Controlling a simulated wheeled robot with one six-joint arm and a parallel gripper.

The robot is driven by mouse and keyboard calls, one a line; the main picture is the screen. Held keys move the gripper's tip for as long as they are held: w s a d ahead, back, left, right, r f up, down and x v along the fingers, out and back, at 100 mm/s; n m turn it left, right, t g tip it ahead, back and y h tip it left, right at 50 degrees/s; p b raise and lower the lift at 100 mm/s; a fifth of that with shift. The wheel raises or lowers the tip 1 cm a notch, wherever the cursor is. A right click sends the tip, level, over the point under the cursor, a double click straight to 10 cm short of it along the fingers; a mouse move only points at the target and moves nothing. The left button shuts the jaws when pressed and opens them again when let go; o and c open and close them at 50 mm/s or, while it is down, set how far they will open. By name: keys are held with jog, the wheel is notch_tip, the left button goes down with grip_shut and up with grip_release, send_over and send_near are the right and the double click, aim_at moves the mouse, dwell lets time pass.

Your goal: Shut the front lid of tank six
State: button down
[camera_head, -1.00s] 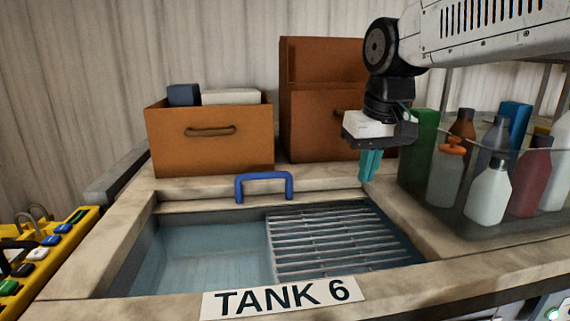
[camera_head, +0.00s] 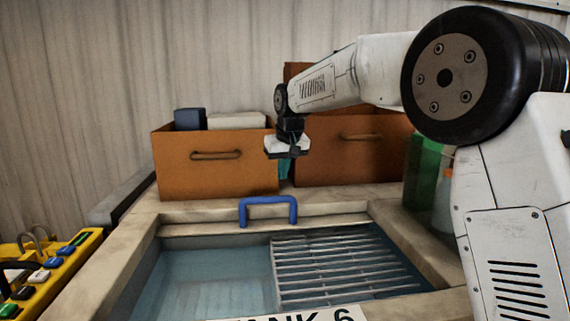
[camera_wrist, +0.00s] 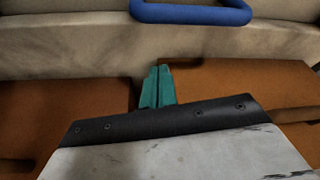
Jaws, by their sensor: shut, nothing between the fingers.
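Tank six (camera_head: 200,280) is open at the front, with water and a slatted rack (camera_head: 340,268) showing inside. A blue handle (camera_head: 268,201) stands at the tank's back edge, on a pale strip (camera_head: 200,216) that looks like the lid's edge; the rest of the lid is not clear. The handle also shows at the top of the wrist view (camera_wrist: 190,14). My gripper (camera_head: 286,170) is beyond the handle, near the gap between two brown boxes. In the wrist view its teal fingers (camera_wrist: 158,72) are together, empty and apart from the handle.
A brown box (camera_head: 215,178) holding a dark and a pale block stands behind the tank at left. A taller brown box (camera_head: 350,155) stands at right. A green container (camera_head: 424,160) is partly hidden by my arm. A yellow button panel (camera_head: 50,275) lies at far left.

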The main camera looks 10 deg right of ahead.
jog(key=x, duration=0.5)
jog(key=shift+s, duration=0.2)
jog(key=s, duration=0.1)
jog(key=s+d, duration=0.1)
jog(key=s, duration=0.1)
jog(key=shift+s, duration=0.2)
